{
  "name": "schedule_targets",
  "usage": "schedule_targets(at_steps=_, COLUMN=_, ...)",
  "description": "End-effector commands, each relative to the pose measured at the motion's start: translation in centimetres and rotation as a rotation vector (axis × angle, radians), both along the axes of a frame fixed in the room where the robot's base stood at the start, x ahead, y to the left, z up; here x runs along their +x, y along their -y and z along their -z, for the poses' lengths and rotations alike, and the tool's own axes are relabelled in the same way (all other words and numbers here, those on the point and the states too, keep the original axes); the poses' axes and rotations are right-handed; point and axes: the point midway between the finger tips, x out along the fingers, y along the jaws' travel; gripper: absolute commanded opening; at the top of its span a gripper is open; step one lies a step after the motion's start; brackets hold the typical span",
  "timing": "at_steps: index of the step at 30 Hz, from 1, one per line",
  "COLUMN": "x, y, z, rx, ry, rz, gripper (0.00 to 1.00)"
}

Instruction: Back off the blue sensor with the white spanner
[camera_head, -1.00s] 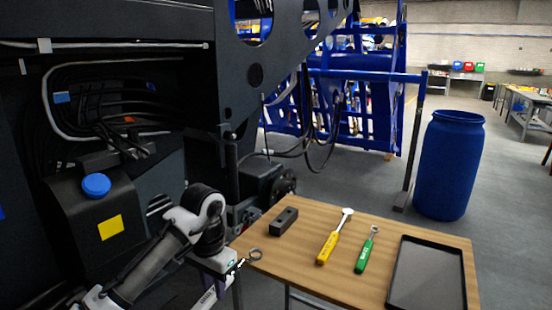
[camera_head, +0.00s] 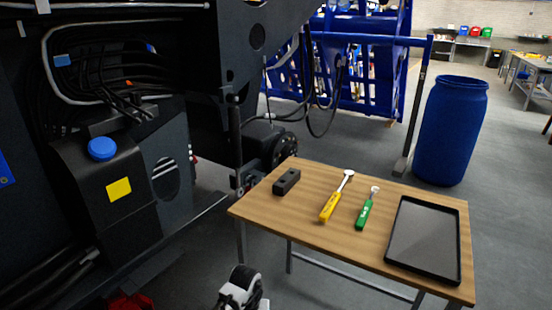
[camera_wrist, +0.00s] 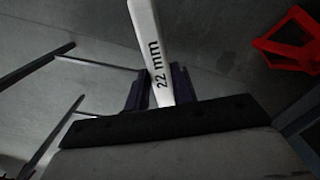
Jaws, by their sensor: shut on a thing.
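In the wrist view my gripper (camera_wrist: 160,88) is shut on the white spanner (camera_wrist: 146,28). The handle reads "22 mm" and runs up out of the picture, so its head is hidden. In the head view only part of my arm shows at the bottom edge; the gripper and spanner are out of sight there. A round blue cap (camera_head: 101,148) sits on a dark housing with a yellow square at the left. A small blue block (camera_head: 62,60) is among the cables above it. I cannot tell which of these is the blue sensor. Both are apart from my arm.
A wooden table (camera_head: 262,210) holds a black block (camera_head: 287,181), a yellow-handled tool (camera_head: 331,205), a green-handled tool (camera_head: 365,212) and a black tray (camera_head: 424,240). A blue barrel (camera_head: 450,130) stands behind. A red object (camera_head: 130,302) is low at the chassis.

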Motion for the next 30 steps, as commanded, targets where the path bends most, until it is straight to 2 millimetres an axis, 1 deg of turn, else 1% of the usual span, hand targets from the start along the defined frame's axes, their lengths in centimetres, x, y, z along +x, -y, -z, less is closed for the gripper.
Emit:
schedule_targets(at_steps=1, x=-0.7, y=1.5, z=2.1, rx=-0.004, ry=-0.004, rz=-0.015, gripper=0.0)
schedule_targets(at_steps=3, x=-1.5, y=3.1, z=4.4, rx=0.001, ry=0.0, rz=-0.033, gripper=0.0)
schedule_targets(at_steps=6, x=-2.4, y=5.1, z=6.8, rx=0.005, ry=0.007, rz=-0.05, gripper=0.0)
schedule_targets(at_steps=10, x=-3.1, y=6.8, z=8.6, rx=0.009, ry=0.015, rz=-0.061, gripper=0.0)
schedule_targets(at_steps=14, x=-3.3, y=7.4, z=9.2, rx=0.011, ry=0.02, rz=-0.065, gripper=0.0)
schedule_targets(at_steps=21, x=-3.3, y=7.4, z=9.2, rx=0.012, ry=0.02, rz=-0.065, gripper=0.0)
schedule_targets(at_steps=23, x=-3.4, y=7.4, z=9.5, rx=0.011, ry=0.019, rz=-0.066, gripper=0.0)
schedule_targets(at_steps=26, x=-3.7, y=7.4, z=11.6, rx=0.008, ry=0.014, rz=-0.072, gripper=0.0)
schedule_targets(at_steps=29, x=-4.5, y=7.4, z=15.6, rx=0.006, ry=0.008, rz=-0.079, gripper=0.0)
schedule_targets(at_steps=30, x=-4.9, y=7.4, z=17.2, rx=0.005, ry=0.009, rz=-0.08, gripper=0.0)
